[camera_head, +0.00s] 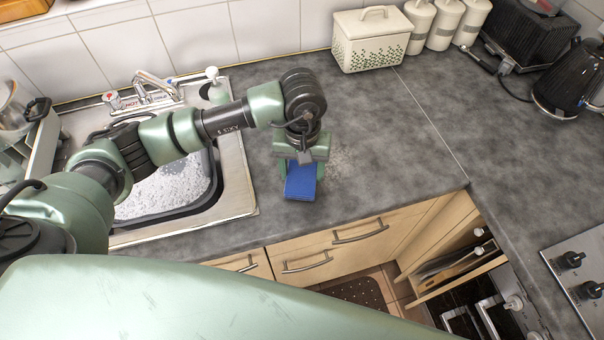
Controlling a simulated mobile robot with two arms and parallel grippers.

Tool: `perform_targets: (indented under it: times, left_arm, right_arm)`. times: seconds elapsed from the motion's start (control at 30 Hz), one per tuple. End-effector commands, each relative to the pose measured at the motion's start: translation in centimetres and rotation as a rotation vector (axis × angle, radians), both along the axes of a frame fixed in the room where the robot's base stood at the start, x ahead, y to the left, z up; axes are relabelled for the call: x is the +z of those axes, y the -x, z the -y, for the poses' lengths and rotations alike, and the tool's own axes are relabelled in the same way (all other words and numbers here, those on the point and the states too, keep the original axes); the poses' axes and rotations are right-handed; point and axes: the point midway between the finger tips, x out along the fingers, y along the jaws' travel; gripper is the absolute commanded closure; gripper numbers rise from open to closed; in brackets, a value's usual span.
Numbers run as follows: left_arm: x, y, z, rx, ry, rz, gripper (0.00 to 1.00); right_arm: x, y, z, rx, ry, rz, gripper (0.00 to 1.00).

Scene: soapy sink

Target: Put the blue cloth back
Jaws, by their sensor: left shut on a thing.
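The blue cloth (301,185) is a small folded blue piece over the grey worktop, right of the sink. My left gripper (302,168) points down above the worktop and is shut on the blue cloth. The gripper hides the cloth's upper end. I cannot tell whether the cloth touches the worktop. My right gripper is out of view.
The metal sink (236,190) with a soapy basin is at the left, partly behind my left arm, with a tap (152,88) behind it. A cream bread bin (370,40) stands at the back. The worktop (400,150) right of the cloth is mostly clear. A lower drawer (455,275) stands open.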

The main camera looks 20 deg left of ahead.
Motion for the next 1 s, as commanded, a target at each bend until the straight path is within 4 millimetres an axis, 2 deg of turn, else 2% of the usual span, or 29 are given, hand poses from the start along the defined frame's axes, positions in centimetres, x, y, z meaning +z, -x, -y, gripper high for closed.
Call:
perform_targets:
  times: [0.1, 0.2, 0.6, 0.63, 0.7, 1.0]
  left_arm:
    - [-1.8, 0.1, 0.0, 0.001, 0.0, -0.006, 0.77]
    - [-2.7, 0.1, 0.1, 0.0, 0.001, -0.003, 0.77]
    - [-3.2, 0.0, 0.0, -0.001, 0.0, -0.001, 0.77]
    - [-3.2, 0.0, 0.0, -0.001, 0.0, -0.001, 0.36]
    - [-3.1, 0.0, 0.0, -0.001, 0.0, -0.001, 0.17]
    - [-3.0, 0.0, 0.0, 0.0, 0.0, -0.001, 0.17]
  right_arm:
    - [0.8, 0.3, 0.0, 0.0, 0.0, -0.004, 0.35]
    - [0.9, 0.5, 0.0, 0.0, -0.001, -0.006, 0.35]
    - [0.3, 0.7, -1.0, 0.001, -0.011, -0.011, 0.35]
    - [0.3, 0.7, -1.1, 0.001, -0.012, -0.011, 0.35]
    - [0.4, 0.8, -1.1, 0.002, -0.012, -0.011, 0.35]
    - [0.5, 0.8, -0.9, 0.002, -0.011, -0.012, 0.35]
